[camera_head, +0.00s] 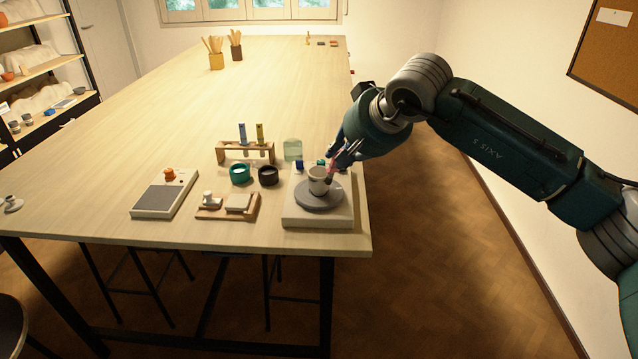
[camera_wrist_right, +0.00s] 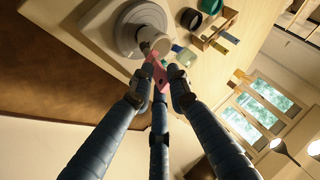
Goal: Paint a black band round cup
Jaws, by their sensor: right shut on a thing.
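The cup (camera_head: 316,184) is pale and small. It stands upright on the round grey disc (camera_head: 313,205) of a banding wheel with a light square base (camera_head: 317,219). My right gripper (camera_head: 345,153) is shut on a pink-handled tool (camera_head: 331,169), which looks like a brush with a dark tip. The tip is low at the cup's right side; I cannot tell whether it touches. In the right wrist view the fingers close round the pink handle (camera_wrist_right: 159,75), with the cup (camera_wrist_right: 160,40) just beyond. No band shows on the cup. My left gripper is not in view.
A dark pot (camera_head: 268,176) and a green pot (camera_head: 240,174) stand left of the wheel. A wooden tray (camera_head: 228,209) and a grey-topped device (camera_head: 160,199) lie further left.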

